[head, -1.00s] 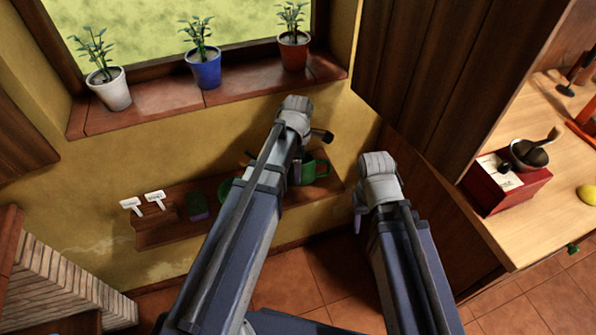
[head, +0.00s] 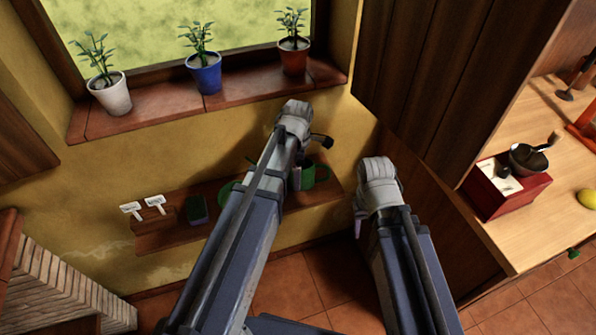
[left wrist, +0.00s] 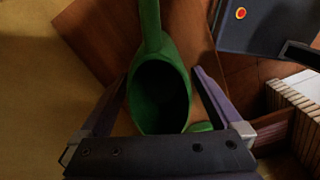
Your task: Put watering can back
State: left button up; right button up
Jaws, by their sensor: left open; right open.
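The green watering can (head: 318,175) stands on the wooden wall shelf (head: 165,240) below the window, partly hidden behind my left arm in the head view. In the left wrist view the can (left wrist: 160,95) shows its dark opening, with the spout or neck pointing up the picture. My left gripper (left wrist: 161,82) is open, with one finger on each side of the can; whether they touch it I cannot tell. In the head view its jaws are mostly hidden by my arm. My right gripper (head: 360,208) is open and empty, right of the shelf and above the floor, mostly hidden.
White (head: 110,95), blue (head: 205,76) and red (head: 293,58) plant pots stand on the windowsill above. A wooden cabinet (head: 430,90) and counter (head: 530,215) stand right.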

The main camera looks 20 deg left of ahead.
pick_arm(q)
notch_tip(320, 180, up, 12)
jog(key=p, duration=1.2)
jog(key=shift+r, duration=0.15)
